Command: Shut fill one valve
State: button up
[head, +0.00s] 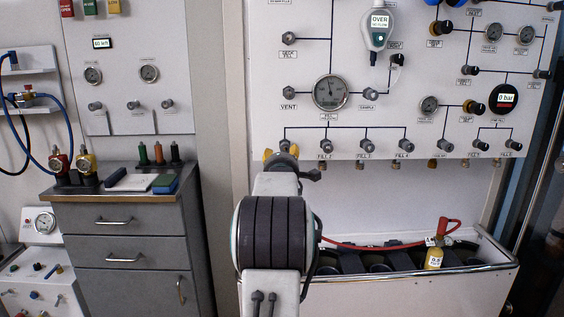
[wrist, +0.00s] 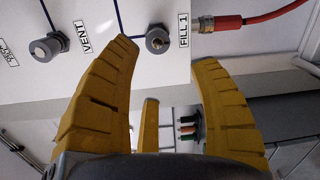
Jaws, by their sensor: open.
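The fill one valve is a small round grey knob (wrist: 158,40) beside the "FILL 1" label (wrist: 184,34) on the white panel in the wrist view. In the head view its knob (head: 284,145) shows just above my gripper (head: 280,156), which partly covers that spot. My gripper's yellow fingers (wrist: 165,60) are spread open and empty in the wrist view. The knob lies between the finger tips in that picture, a little beyond them. I see no contact, and the exact gap to the panel is unclear.
The vent knob (wrist: 47,48) sits beside one finger in the wrist view. A red hose (wrist: 262,14) joins a fitting near fill one. Fill 2 (head: 325,146) and other valves run rightward. A trough (head: 480,268) holding a yellow cylinder (head: 433,258) stands below; drawers (head: 120,230) stand left.

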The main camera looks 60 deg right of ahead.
aim_at(286, 150)
jog(key=shift+v, duration=1.3)
jog(key=shift+w+d+f+m+h+p, duration=0.1)
jog(key=shift+w+d+m, duration=0.7)
jog(key=shift+d+m, duration=1.1)
jog(key=shift+w+d+f+m+h+p, duration=0.15)
jog(key=shift+w+d+m, duration=0.6)
jog(key=shift+d+m, duration=1.05)
jog(key=shift+w+d+r+m+h+p, duration=0.1)
jog(key=shift+w+d+m, duration=1)
jog(key=shift+m, duration=1.3)
jog(key=shift+s+d+f, duration=0.1)
jog(key=shift+s+d, duration=0.15)
jog(key=shift+s, duration=0.05)
grip_shut()
